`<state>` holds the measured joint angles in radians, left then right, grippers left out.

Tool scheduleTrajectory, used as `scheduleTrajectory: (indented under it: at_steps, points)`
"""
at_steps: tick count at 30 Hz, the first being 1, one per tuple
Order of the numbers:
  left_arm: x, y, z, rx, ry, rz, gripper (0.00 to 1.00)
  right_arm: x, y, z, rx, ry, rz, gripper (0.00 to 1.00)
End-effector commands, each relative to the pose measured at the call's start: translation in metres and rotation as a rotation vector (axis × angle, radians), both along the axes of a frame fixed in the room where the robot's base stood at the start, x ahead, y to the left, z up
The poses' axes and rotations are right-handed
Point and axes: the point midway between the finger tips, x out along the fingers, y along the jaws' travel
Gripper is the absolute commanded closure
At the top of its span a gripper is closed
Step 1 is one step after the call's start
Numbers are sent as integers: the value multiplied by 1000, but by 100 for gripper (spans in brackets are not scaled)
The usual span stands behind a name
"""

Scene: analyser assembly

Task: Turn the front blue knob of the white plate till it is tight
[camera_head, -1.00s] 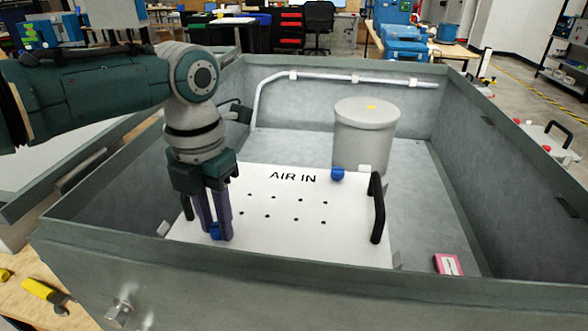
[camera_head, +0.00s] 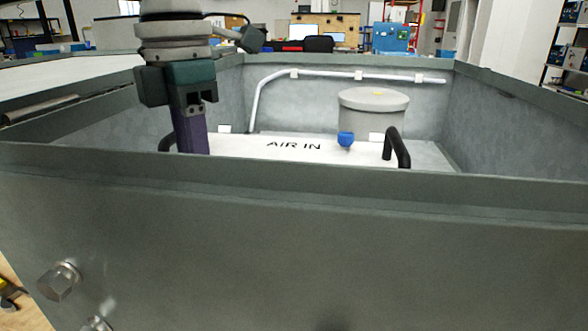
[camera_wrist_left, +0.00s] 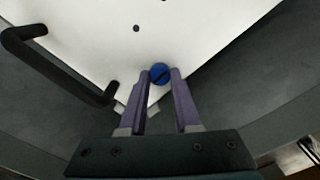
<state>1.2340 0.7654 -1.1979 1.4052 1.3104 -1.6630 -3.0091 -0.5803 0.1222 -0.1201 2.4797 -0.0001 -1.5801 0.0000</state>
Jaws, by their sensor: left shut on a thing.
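The white plate (camera_head: 245,145) marked AIR IN lies inside the grey open case, largely hidden by the case's front wall in the head view. My left gripper (camera_head: 191,128) points down at its front left, its fingertips hidden there behind the wall. In the left wrist view, the purple fingers of my left gripper (camera_wrist_left: 160,80) are shut on the front blue knob (camera_wrist_left: 159,72), one on each side. The knob is round with a dark slot and sits near the plate's corner. Another blue knob (camera_head: 346,139) stands at the plate's back edge. My right gripper is not in view.
The case's front wall (camera_head: 300,245) rises close before me. A black handle (camera_head: 397,147) stands on the plate's right; the left one (camera_wrist_left: 60,65) arches near my left gripper. A grey lidded canister (camera_head: 372,112) and a pipe (camera_head: 300,76) stand behind.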

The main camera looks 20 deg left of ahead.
Motion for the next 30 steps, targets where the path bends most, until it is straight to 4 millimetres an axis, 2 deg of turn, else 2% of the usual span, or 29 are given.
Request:
scheduleTrajectory:
  at_steps: [10, 11, 19, 26, 30]
  points:
    - [1, -1, 2, -5, -5, -3, 100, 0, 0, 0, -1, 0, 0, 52]
    - [1, -1, 2, -5, -6, -3, 68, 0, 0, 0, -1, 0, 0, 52]
    - [1, -1, 1, -3, -4, -2, 38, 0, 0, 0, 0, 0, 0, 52]
    - [1, 0, 1, -1, -3, -2, 38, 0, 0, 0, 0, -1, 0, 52]
    - [1, -1, 12, -3, -5, -1, 38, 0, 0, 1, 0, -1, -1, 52]
